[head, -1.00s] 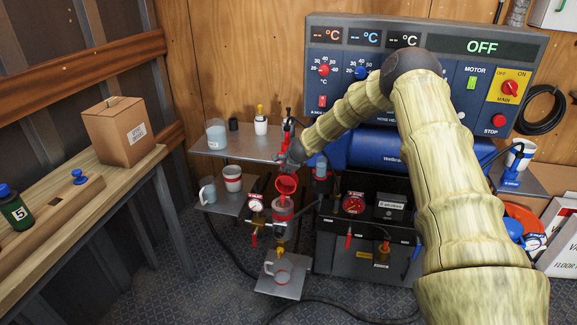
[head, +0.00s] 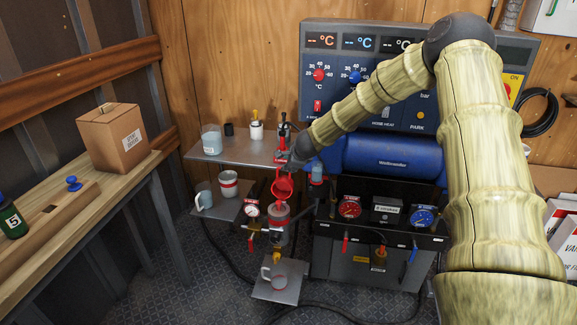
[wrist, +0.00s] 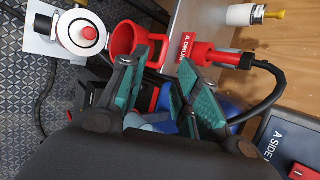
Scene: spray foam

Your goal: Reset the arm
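My gripper (wrist: 162,66) is at the end of my bent arm, just above a red funnel-like cup (head: 283,185) in the head view. In the wrist view its two teal-padded fingers stand apart with a gap between the tips. The red cup (wrist: 125,38) shows close beyond the left finger. Red parts show through the gap; I cannot tell whether a finger touches them. In the head view the fingers are too small to make out.
A metal shelf (head: 215,150) with several cups is left of my gripper. The blue machine panel (head: 385,75) stands behind my arm. A wooden bench (head: 95,195) is at left.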

